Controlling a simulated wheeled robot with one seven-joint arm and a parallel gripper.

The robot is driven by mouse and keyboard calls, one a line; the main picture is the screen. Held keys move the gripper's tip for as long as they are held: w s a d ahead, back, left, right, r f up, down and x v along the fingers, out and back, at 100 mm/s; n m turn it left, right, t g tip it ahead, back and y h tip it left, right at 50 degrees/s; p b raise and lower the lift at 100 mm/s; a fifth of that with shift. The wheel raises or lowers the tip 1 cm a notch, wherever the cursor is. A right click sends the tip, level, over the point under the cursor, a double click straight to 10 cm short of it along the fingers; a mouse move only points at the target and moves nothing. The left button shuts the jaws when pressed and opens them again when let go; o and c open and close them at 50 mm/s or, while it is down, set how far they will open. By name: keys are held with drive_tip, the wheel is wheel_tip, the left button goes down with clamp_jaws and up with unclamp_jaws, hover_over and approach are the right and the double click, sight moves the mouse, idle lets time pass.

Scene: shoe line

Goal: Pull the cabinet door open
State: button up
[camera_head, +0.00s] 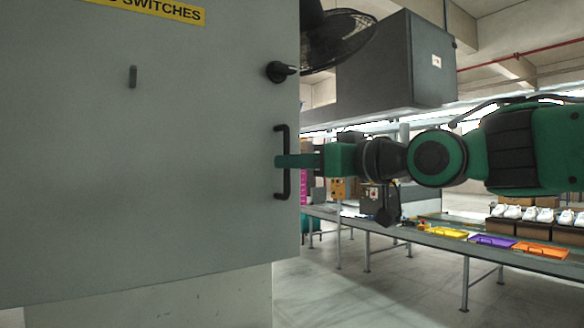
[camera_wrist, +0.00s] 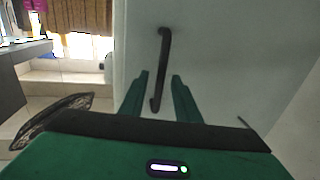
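The grey cabinet door (camera_head: 150,170) fills the left of the head view. It looks shut, with no gap visible at its edge. Its black bar handle (camera_head: 281,142) is upright near the right edge; in the wrist view the handle (camera_wrist: 163,50) runs between the fingers. My gripper (camera_head: 281,161) reaches in from the right, level with the middle of the handle. In the wrist view my gripper (camera_wrist: 160,76) is open, with one finger on each side of the handle and a gap on both sides. Whether a finger touches the handle is hard to tell.
A black rotary knob (camera_head: 281,71) sticks out above the handle, and a small keyhole plate (camera_head: 132,76) lies left of it. A black fan (camera_head: 338,40) is behind the cabinet. A long work table (camera_head: 400,234) with coloured trays and shoes stands at right. The floor between is open.

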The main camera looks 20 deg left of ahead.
drive_tip(key=shift+x, duration=1.5)
clamp_jaws()
drive_tip(key=shift+d, duration=0.1)
